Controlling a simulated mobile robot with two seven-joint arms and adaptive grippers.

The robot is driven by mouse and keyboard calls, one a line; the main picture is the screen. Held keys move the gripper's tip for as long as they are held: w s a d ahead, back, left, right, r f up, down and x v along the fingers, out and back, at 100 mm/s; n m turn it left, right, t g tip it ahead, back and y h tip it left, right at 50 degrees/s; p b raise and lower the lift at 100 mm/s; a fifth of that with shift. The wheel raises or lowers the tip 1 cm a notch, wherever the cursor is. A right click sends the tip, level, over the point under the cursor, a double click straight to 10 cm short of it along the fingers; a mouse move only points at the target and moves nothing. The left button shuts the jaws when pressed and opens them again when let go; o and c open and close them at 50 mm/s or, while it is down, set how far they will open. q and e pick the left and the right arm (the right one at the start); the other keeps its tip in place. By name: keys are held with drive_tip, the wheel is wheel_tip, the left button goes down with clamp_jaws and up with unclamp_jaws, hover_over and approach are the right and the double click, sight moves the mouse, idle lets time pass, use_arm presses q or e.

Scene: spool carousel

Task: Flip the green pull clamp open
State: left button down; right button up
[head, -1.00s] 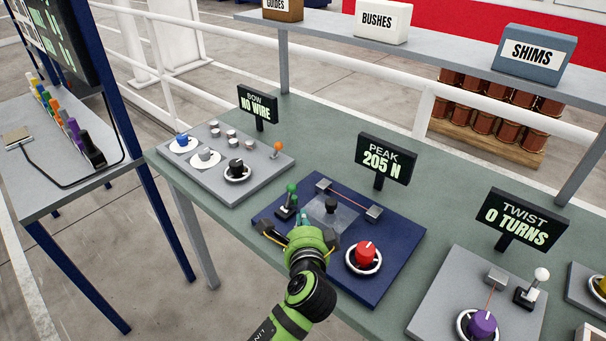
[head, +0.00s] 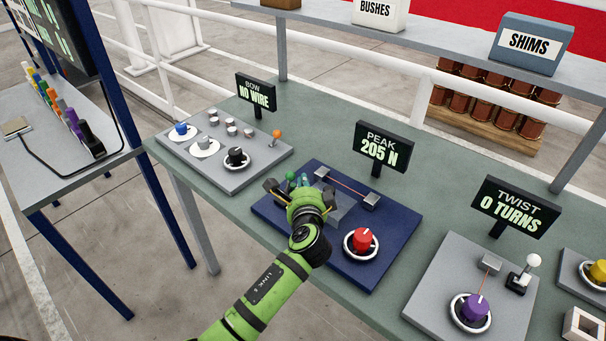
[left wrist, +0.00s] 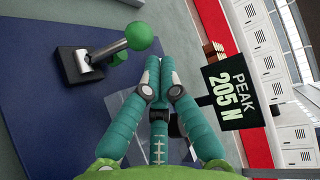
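The green pull clamp has a green ball knob (left wrist: 145,32) on a silver lever, rising from a dark base (left wrist: 75,66) on the blue board. In the head view its green knob (head: 290,177) shows just left of my left gripper (head: 304,181), which hides most of the clamp's base. In the left wrist view my left gripper's (left wrist: 160,62) teal fingers are closed together at the tips with nothing seen between them. The tips are beside the knob, with a small gap in that picture. My right gripper is not in view.
The blue board (head: 390,222) also carries a red knob (head: 362,240) and a wire to a grey block (head: 371,201). The "PEAK 205 N" sign (head: 383,147) stands behind it. Grey boards lie on the left (head: 200,170) and right (head: 430,300).

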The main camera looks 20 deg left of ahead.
use_arm(q)
drive_tip(key=shift+x, duration=1.05)
drive_tip(key=shift+w+a+f, duration=0.1)
drive_tip(key=shift+w+a, duration=0.05)
drive_tip(key=shift+w, duration=0.2)
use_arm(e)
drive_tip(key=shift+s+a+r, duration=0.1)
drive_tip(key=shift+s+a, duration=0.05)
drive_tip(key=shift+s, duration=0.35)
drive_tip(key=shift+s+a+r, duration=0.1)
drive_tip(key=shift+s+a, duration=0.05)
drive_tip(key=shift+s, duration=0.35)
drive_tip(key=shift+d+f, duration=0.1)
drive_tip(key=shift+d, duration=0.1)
